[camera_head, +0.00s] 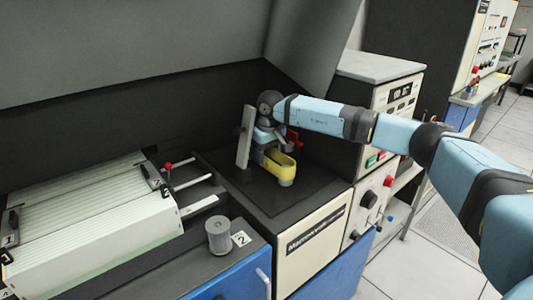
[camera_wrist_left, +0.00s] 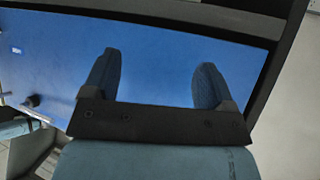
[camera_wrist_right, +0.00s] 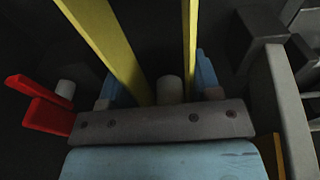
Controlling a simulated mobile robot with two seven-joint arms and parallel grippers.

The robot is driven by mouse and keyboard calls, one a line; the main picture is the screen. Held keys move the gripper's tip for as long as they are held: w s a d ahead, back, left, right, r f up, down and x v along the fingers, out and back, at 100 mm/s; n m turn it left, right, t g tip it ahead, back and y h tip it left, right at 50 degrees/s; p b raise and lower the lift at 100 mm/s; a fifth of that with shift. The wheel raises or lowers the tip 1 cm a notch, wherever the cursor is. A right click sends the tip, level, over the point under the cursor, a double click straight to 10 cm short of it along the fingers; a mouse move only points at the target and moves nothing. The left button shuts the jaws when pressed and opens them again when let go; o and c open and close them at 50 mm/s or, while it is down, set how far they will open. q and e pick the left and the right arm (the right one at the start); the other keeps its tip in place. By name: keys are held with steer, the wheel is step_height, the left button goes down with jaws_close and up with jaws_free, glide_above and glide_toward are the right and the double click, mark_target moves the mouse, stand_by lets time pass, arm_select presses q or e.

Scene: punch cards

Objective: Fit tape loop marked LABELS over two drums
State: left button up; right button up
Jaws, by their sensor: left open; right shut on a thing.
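The yellow tape loop (camera_head: 275,157) is at the dark recessed deck (camera_head: 252,190). Its LABELS marking cannot be read. My right gripper (camera_head: 268,138) is shut on the loop near its back end. In the right wrist view, yellow strips (camera_wrist_right: 112,45) run between its blue fingers (camera_wrist_right: 160,80), with a pale round post (camera_wrist_right: 170,90) between them. In the head view a grey drum (camera_head: 287,181) stands under the loop's front end; I cannot tell how far the loop is down on it. The second drum is not clear in the head view. My left gripper (camera_wrist_left: 153,78) is open and empty before a blue panel.
A pale upright plate (camera_head: 244,138) stands left of the loop. A red lever (camera_head: 294,139) is close on the right, and it also shows in the right wrist view (camera_wrist_right: 40,105). A grey cylinder (camera_head: 218,235) stands on the front ledge beside a card marked 2 (camera_head: 240,238).

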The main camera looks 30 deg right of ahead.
steer(key=shift+f+b, duration=0.65)
steer(key=shift+f, duration=0.55)
stand_by(0.6)
steer(key=o, duration=1)
